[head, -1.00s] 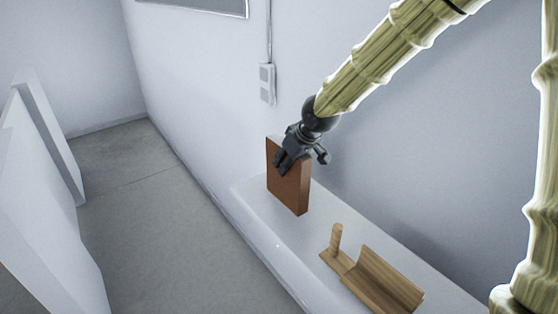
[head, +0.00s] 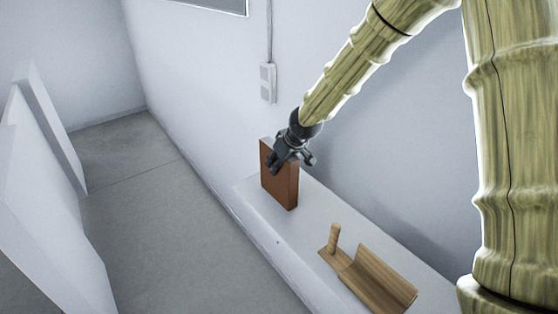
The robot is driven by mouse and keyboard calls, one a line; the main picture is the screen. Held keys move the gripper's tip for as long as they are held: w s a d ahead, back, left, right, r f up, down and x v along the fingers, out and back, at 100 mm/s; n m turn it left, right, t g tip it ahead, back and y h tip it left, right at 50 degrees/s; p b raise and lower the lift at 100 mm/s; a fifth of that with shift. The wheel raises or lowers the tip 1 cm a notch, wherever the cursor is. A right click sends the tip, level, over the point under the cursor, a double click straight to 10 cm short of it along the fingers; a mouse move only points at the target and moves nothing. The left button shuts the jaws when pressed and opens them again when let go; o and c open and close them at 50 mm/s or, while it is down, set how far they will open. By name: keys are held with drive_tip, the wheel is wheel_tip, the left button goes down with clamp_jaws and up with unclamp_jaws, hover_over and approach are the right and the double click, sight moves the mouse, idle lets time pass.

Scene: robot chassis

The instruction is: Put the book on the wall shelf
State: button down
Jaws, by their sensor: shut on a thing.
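The brown book (head: 281,186) stands upright at the far end of the white wall shelf (head: 318,229). My gripper (head: 276,167) is shut on the book's upper part. The book's lower edge is at or very near the shelf top; I cannot tell whether it touches. The gripper hides part of the book's upper side.
A wooden holder (head: 372,276) with an upright peg sits on the shelf nearer to me. Bare shelf lies between it and the book. An outlet box (head: 268,83) is on the wall behind. White panels (head: 45,190) stand at the left.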

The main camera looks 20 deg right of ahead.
drive_tip(key=shift+f, duration=0.15)
drive_tip(key=c, duration=1)
unclamp_jaws()
drive_tip(key=shift+s, duration=0.1)
drive_tip(key=shift+o, duration=0.2)
drive_tip(key=shift+r, duration=0.2)
drive_tip(key=shift+b+v, duration=1.45)
drive_tip(key=shift+v, duration=4.45)
